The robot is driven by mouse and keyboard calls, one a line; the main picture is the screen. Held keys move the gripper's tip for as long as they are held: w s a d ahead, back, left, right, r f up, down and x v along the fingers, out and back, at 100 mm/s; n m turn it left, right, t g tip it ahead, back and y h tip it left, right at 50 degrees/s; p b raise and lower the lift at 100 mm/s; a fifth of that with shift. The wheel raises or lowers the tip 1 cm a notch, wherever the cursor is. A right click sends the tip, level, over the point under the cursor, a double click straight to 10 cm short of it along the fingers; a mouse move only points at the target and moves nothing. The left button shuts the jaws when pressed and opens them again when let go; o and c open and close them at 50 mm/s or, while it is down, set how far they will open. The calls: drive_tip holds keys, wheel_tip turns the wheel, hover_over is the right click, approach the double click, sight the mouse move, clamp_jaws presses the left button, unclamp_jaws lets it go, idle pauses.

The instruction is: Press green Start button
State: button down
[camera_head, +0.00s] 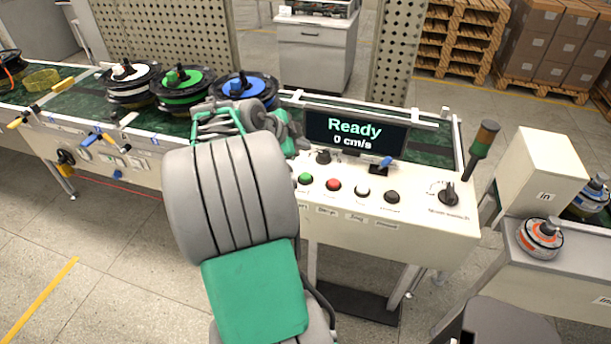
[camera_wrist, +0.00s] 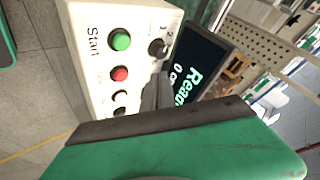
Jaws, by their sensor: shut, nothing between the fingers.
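The green Start button (camera_head: 305,179) is on the sloped white control panel (camera_head: 430,222), at the left end of a row of buttons. In the wrist view the green button (camera_wrist: 120,40) shows clearly with the word "Start" beside it. A red button (camera_head: 333,185) sits just to its right, and it also shows in the wrist view (camera_wrist: 121,74). My gripper (camera_wrist: 158,92) is shut and empty, apart from the green button. In the head view my arm hides most of the gripper, left of the panel. The display (camera_head: 356,133) reads "Ready" and "0 cm/s".
A white button (camera_head: 362,191), a black button (camera_head: 392,197) and a rotary switch (camera_head: 449,195) share the panel. A black knob (camera_head: 323,157) stands above the green button. Spools, one with a blue centre (camera_head: 240,88), lie on the conveyor behind my arm. A signal lamp (camera_head: 484,140) rises at the panel's right.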

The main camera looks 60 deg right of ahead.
drive_tip(key=b, duration=0.3)
hover_over(303, 177)
wheel_tip(303, 177, down, 7)
drive_tip(key=shift+r, duration=0.1)
drive_tip(key=shift+f+b, duration=0.5)
idle(1.3)
drive_tip(key=shift+f+b, duration=0.45)
drive_tip(key=shift+b, duration=0.3)
drive_tip(key=shift+f+b, duration=0.55)
drive_tip(key=shift+b, duration=0.15)
idle(0.4)
idle(0.3)
drive_tip(key=shift+r+p, duration=0.3)
drive_tip(key=shift+r, duration=0.7)
